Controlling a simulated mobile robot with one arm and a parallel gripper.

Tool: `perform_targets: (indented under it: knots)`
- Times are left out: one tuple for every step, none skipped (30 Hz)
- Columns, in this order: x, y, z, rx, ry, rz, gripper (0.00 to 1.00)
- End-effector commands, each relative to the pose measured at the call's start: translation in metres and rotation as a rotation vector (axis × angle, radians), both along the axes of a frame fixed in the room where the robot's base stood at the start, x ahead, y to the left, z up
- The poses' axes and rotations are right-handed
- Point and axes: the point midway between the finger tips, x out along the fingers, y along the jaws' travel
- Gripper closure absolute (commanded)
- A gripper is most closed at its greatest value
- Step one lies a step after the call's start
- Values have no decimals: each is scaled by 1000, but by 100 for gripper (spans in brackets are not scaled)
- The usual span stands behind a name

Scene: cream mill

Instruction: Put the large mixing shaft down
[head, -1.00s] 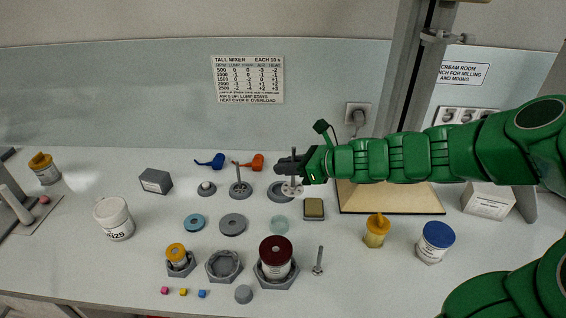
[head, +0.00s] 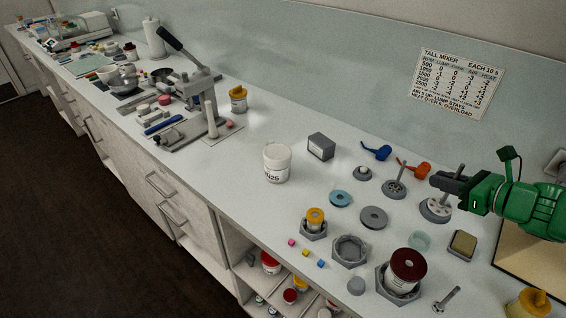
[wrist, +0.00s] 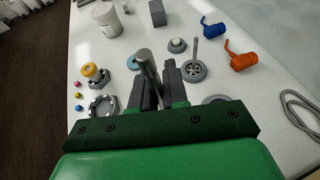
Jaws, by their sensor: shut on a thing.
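My gripper (head: 447,184) is shut on the upright grey large mixing shaft (head: 460,173), near its upper part. In the wrist view the shaft's rod (wrist: 148,68) stands up between the dark fingers (wrist: 160,92). In the head view its holed disc shows under the gripper, over a round grey holder (head: 434,214). I cannot tell whether the disc rests in the holder or hangs just above it. A similar shaft (head: 396,183) stands in its own base just to the left; it also shows in the wrist view (wrist: 195,58).
Blue (head: 378,152) and orange (head: 414,169) tools lie behind. Grey (head: 373,217) and blue (head: 340,199) discs, a pale clear disc (head: 419,240) and a square block (head: 462,245) lie in front. A red-lidded jar (head: 408,265) stands nearer the front edge.

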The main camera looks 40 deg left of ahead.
Motion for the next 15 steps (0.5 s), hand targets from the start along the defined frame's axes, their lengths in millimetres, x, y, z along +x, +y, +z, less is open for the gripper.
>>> perform_targets:
  knots:
    - [2,10,-2,0,2,23,100]
    - [3,15,-3,0,3,35,100]
    - [5,22,-4,0,3,50,100]
    - [6,27,-4,0,3,61,100]
    - [8,33,-4,-1,3,71,100]
    - [10,40,-5,-2,2,86,100]
    - [11,45,-5,-2,1,98,100]
    - [11,51,-5,-2,1,110,100]
    - [12,59,-5,-2,1,127,100]
    - [12,66,-6,-1,2,141,100]
    - [12,72,-6,-1,1,155,100]
    - [13,80,-6,-1,0,172,100]
    - [13,87,-6,-1,0,184,100]
    - [14,93,-6,-1,0,196,100]
    - [14,102,-7,-2,1,214,100]
